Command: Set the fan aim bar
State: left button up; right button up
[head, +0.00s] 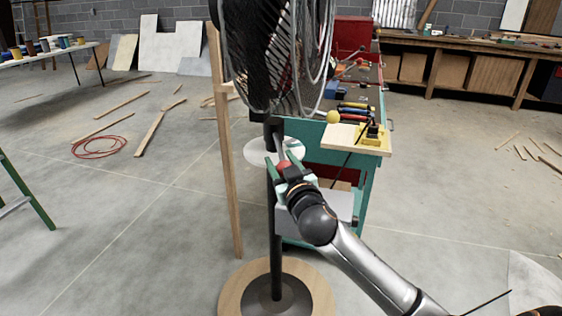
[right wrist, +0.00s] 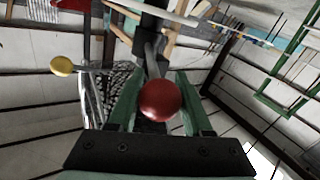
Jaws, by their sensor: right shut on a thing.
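A large pedestal fan (head: 262,50) with a wire cage stands on a black pole (head: 276,220) in the head view. A short bar with a red ball knob (head: 284,166) is at the pole, below the fan. My right gripper (head: 288,160) is at this knob, its green fingers on either side. In the right wrist view the red knob (right wrist: 160,100) sits between the fingers, with the dark bar (right wrist: 152,62) running beyond it. The right gripper is shut on the bar's knob end; the exact contact is partly hidden. My left gripper is not in view.
A teal workbench (head: 366,185) with tools stands just behind and right of the pole. A yellow ball (head: 333,117) is near its edge. A wooden plank (head: 226,170) stands left of the pole. A round wooden base (head: 238,298) is below. The left floor is mostly open.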

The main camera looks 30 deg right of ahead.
grip_shut()
dwell(0.6)
